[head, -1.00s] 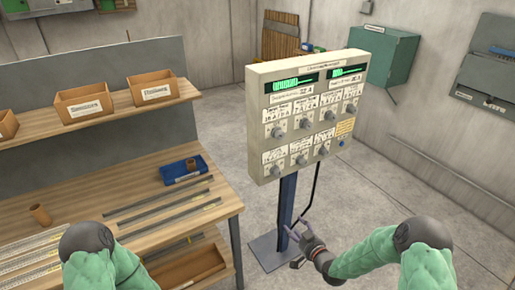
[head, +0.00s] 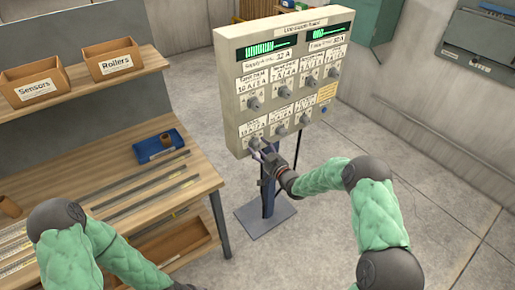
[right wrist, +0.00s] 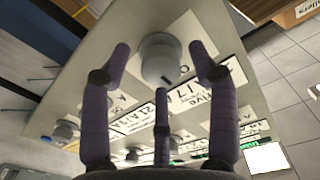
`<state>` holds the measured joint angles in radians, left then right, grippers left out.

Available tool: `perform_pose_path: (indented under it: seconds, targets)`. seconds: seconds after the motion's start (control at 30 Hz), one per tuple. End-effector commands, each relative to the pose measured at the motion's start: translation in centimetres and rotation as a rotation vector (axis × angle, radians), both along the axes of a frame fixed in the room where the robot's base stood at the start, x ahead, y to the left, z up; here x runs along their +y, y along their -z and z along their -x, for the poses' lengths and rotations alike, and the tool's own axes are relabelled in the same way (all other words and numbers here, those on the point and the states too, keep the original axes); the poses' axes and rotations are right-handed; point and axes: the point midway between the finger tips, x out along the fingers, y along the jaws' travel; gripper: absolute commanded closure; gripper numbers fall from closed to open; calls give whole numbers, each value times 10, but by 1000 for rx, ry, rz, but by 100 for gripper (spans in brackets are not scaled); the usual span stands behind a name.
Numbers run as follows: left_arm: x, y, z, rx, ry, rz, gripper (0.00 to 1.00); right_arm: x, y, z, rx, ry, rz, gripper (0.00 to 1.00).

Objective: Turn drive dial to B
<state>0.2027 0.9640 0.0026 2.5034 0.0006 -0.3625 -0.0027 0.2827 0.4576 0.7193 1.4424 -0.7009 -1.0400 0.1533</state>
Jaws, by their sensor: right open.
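The control panel (head: 318,104) is a beige box on a post, with two rows of grey dials and white labels. The lower-left dial (head: 254,143) is directly ahead of my right gripper (head: 263,152). In the right wrist view, this round grey dial (right wrist: 160,59) has a dark mark on its rim. The open fingers of my right gripper (right wrist: 161,62) stand on either side of it, with a third finger below; contact is unclear. Its label (right wrist: 190,92) is partly hidden by the fingers; "ive" is readable, but the dial's setting is not. My left gripper is out of view.
A wooden workbench (head: 130,193) with metal strips and a blue tray (head: 160,146) stands left of the panel. Bins marked Sensors (head: 34,84) and Rollers (head: 112,60) sit on its shelf. Neighbouring dials (head: 278,130) are close to my right gripper. The floor at right is clear.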

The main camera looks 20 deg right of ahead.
Motion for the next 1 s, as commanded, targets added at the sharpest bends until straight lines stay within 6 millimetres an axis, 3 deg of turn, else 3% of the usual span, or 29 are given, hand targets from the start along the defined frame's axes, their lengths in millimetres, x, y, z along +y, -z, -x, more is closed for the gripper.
perform_pose_path:
  seconds: [0.2,0.47,0.5,0.7,1.0]
  targets:
    - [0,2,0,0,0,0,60,5,0,-14,0,-1,0,40]
    - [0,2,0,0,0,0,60,6,0,-15,1,0,-1,40]
    - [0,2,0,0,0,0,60,5,0,-15,1,0,-1,42]
    - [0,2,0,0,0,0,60,6,0,-15,1,0,-1,96]
    - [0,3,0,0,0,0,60,6,1,-15,6,0,-13,96]
